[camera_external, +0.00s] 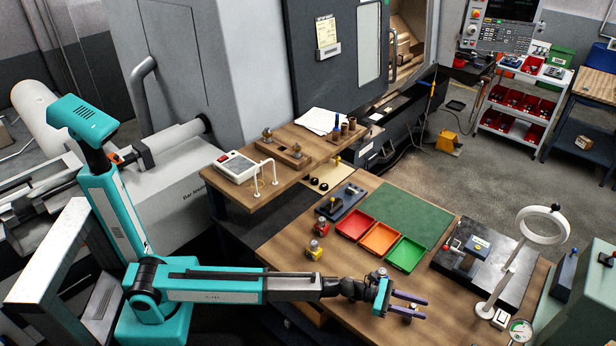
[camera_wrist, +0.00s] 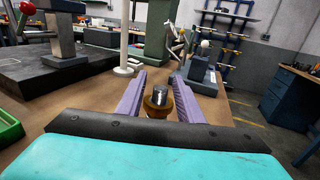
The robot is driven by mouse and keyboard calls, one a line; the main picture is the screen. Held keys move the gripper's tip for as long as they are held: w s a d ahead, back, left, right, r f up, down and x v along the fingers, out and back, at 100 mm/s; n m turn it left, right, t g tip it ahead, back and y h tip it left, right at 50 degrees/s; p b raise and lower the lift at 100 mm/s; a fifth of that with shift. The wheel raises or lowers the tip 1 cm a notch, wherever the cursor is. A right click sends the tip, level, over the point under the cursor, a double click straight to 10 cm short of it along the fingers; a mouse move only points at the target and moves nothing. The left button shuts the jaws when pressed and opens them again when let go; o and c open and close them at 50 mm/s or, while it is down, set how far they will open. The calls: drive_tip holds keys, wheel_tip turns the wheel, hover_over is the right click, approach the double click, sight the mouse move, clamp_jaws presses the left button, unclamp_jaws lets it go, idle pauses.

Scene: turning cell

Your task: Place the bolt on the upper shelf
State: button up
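A small piece with a grey metal top and a brass-coloured lower part (camera_wrist: 159,98), which looks like the bolt, stands between my fingers in the wrist view. My gripper (camera_wrist: 158,82) has two purple fingers spread apart on either side of it. Whether they touch it is unclear. In the external view my gripper (camera_external: 408,302) is low over the front of the wooden workbench (camera_external: 455,318), and only a bit of brass shows between the fingers. The upper shelf (camera_external: 222,192) is a raised wooden board behind and left of the bench.
The shelf carries a white device (camera_external: 237,166), papers (camera_external: 322,121) and several small metal parts. Red (camera_external: 356,226), orange (camera_external: 380,239) and green (camera_external: 405,254) trays lie on the bench. A ring lamp (camera_external: 543,226) stands to the right of my gripper.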

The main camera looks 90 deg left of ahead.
drive_tip(key=b+v, duration=0.1)
drive_tip(key=v, duration=0.3)
drive_tip(key=shift+s, duration=0.25)
wheel_tip(320, 180, up, 8)
drive_tip(key=shift+s+a, duration=0.2)
drive_tip(key=shift+s, duration=0.15)
idle(0.5)
drive_tip(key=o, duration=0.5)
drive_tip(key=shift+o, duration=0.2)
drive_tip(key=shift+a, duration=0.15)
